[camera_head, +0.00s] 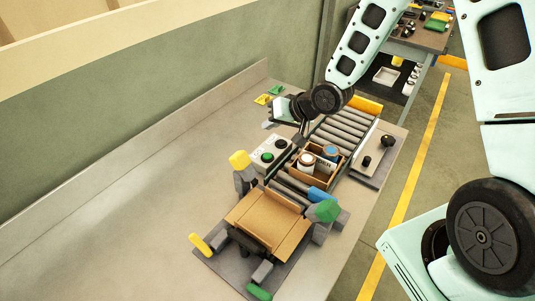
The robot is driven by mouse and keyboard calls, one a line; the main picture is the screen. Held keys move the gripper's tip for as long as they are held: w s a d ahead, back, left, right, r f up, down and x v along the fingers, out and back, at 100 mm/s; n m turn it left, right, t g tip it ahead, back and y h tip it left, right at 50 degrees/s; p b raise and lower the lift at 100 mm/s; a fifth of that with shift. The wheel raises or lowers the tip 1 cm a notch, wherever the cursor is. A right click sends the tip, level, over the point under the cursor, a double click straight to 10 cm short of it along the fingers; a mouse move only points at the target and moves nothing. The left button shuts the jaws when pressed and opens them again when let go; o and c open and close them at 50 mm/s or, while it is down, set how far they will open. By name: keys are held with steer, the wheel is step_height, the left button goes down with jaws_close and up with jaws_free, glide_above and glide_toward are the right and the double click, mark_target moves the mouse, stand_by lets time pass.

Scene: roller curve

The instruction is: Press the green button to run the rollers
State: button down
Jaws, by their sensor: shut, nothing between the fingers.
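The control box (260,151) is a pale box with lettering on its top, standing on the grey bench beside the rollers. A round green button (267,157) is on its top, and a darker button (281,144) sits farther back right. My gripper (299,141) is shut and empty, pointing down just right of the darker button. It appears apart from the green button, though its height above the box is hard to tell. Grey rollers (343,131) run behind the box, and more rollers (291,187) show in front of the wooden tray.
A wooden tray (337,170) with several jars sits on the rollers, close to my gripper. A black-knobbed fixture (386,142) is at right. The bench's left part (130,215) is clear.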

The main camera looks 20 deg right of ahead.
mark_target(271, 157)
step_height(271, 157, down, 9)
steer(key=b, duration=0.8)
steer(key=shift+r, duration=0.1)
stand_by(1.8)
steer(key=shift+f, duration=0.45)
